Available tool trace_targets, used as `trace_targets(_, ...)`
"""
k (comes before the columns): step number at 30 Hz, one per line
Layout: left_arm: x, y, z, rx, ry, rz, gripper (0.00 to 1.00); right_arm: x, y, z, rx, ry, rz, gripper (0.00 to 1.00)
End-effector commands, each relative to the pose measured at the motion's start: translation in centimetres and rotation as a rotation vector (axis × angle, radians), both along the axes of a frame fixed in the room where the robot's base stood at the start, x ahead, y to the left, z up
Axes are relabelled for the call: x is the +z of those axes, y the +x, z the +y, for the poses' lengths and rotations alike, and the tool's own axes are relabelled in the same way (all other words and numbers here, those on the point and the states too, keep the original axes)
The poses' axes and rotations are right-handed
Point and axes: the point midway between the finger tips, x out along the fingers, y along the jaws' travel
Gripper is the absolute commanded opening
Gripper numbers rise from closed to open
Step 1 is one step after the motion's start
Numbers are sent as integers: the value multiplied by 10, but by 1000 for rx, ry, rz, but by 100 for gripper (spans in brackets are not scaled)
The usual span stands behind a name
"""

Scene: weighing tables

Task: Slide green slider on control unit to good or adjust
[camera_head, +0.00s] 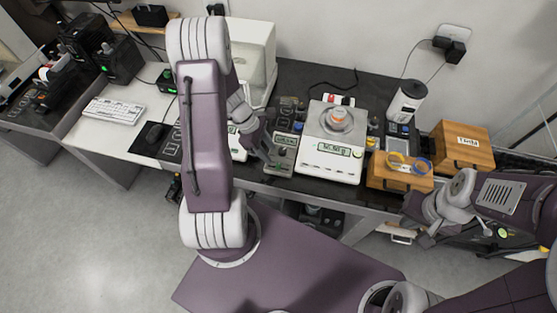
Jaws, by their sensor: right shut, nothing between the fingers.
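The control unit (284,140) appears to be the small grey box on the dark mat, left of the white scale. It has a small display on its upper part, and its lower part is close to my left gripper. The green slider is too small to make out. My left gripper (270,158) is at the unit's left side, fingers pointing down; I cannot tell whether it touches the unit or how far its fingers are apart. My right gripper (426,241) is shut and empty, in front of the table's edge at the right.
The white scale (329,172) bears a round container (338,117) with an orange top. Wooden boxes (462,147) stand at the right, one with yellow and blue rings. Dark tabletop behind the scale is partly clear.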

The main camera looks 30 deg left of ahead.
Motion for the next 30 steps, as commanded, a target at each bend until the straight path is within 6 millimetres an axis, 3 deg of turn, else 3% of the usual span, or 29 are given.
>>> trace_targets(6, -46, 3, -18, -3, -1, 5, 40, -9, 0, 0, 0, 0, 0, 0)
trace_targets(10, -65, 5, -26, -3, 0, 4, 40, -12, 0, 0, 0, 0, 0, 0)
trace_targets(21, -75, 7, -30, -3, 2, 0, 40, -13, 0, 0, 0, 0, 0, 0)
trace_targets(22, -75, 7, -30, -3, 2, 0, 37, -13, 0, 0, 0, 0, 0, 0)
trace_targets(26, -75, 7, -30, -3, 2, 0, 1, -13, 0, 0, 0, 0, 0, 0)
trace_targets(30, -74, 7, -30, -3, 1, 0, 0, -13, 0, 0, 0, 0, 0, 0)
